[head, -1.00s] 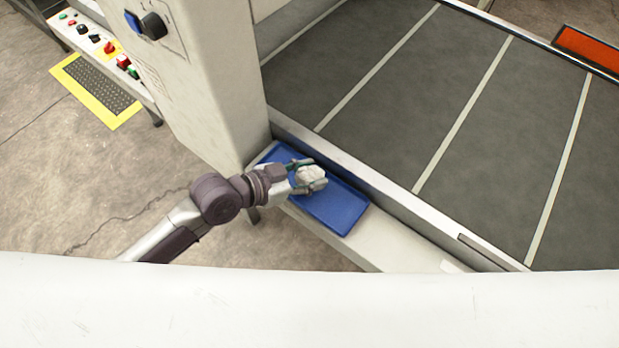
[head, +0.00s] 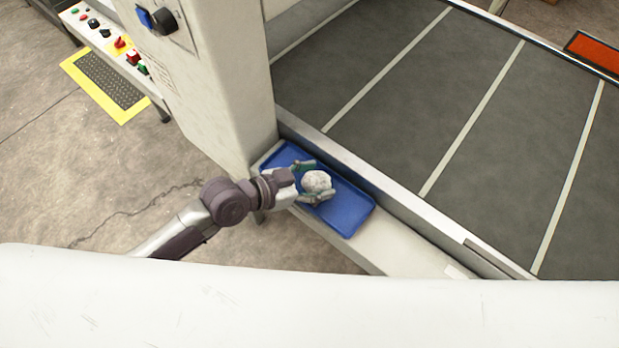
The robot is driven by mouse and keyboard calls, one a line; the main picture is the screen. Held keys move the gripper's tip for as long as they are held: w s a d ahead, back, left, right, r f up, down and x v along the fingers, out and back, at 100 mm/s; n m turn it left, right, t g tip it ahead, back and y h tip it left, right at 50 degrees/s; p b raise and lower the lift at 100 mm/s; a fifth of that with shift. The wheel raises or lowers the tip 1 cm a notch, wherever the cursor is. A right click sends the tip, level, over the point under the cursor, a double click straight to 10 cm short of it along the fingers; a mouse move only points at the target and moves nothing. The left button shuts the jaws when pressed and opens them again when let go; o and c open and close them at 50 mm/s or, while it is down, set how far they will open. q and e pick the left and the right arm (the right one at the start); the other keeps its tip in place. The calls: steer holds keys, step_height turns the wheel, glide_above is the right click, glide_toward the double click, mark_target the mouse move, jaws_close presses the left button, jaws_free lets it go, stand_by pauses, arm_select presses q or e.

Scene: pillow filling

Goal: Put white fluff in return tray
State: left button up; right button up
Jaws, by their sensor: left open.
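The white fluff (head: 317,183) is a rounded pale clump in the head view. It appears to lie in the blue return tray (head: 348,214), near the tray's middle. My left gripper (head: 314,181) is open, with its fingers on either side of the fluff. I cannot tell whether a finger still touches it. The gripper and the fluff hide part of the tray floor. My right gripper is not in view.
The tray sits on a pale ledge (head: 400,248) beside a dark conveyor belt (head: 400,110) with white stripes. A tall white machine column (head: 215,90) stands close behind the tray. A control panel (head: 105,45) is at the upper left.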

arm_select(q)
steer(key=v, duration=1.2)
steer(key=shift+r, duration=0.15)
